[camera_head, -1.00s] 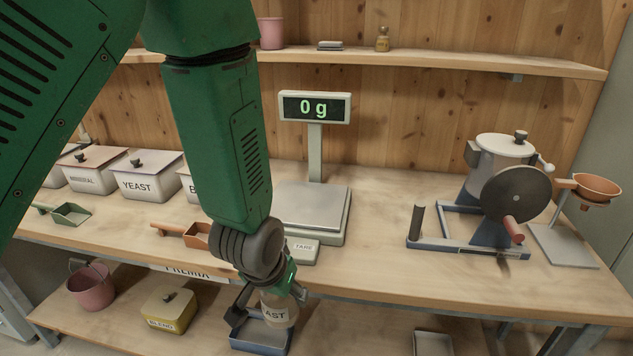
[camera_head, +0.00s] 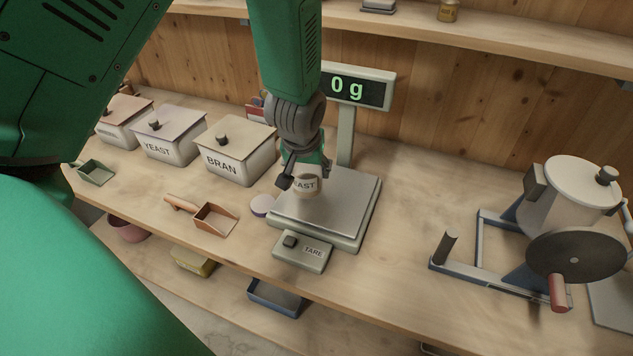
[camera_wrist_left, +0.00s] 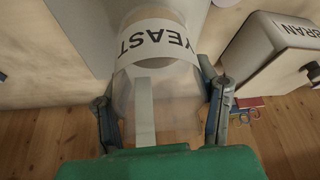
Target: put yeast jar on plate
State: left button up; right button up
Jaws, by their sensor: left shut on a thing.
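The yeast jar (camera_head: 305,186) is a small pale jar with a label showing part of "YEAST". My left gripper (camera_head: 304,174) is shut on it, with the fingers at its sides. The jar is upright over the left part of the scale's square grey plate (camera_head: 345,208). I cannot tell whether its base touches the plate. The display (camera_head: 358,88) reads 0 g. In the left wrist view the clear jar (camera_wrist_left: 158,95) is between the two fingers, its "YEAST" label facing the camera upside down. My right gripper is not in view.
A purple disc (camera_head: 262,205) lies at the plate's left edge. The TARE box (camera_head: 302,252) is in front. The BRAN bin (camera_head: 240,152), YEAST bin (camera_head: 168,136) and an orange scoop (camera_head: 214,218) are left. A hand-cranked mill (camera_head: 570,215) stands right, with bare bench between.

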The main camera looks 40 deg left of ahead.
aim_at(307, 187)
pick_arm(q)
jog(key=f, duration=0.4)
jog(key=a+f, duration=0.1)
jog(key=f, duration=0.1)
jog(key=shift+w, duration=0.1)
jog(key=shift+d, duration=0.2)
jog(key=shift+d, duration=0.1)
jog(key=shift+f, duration=0.1)
jog(key=o, duration=1.2)
jog(key=shift+d, duration=0.1)
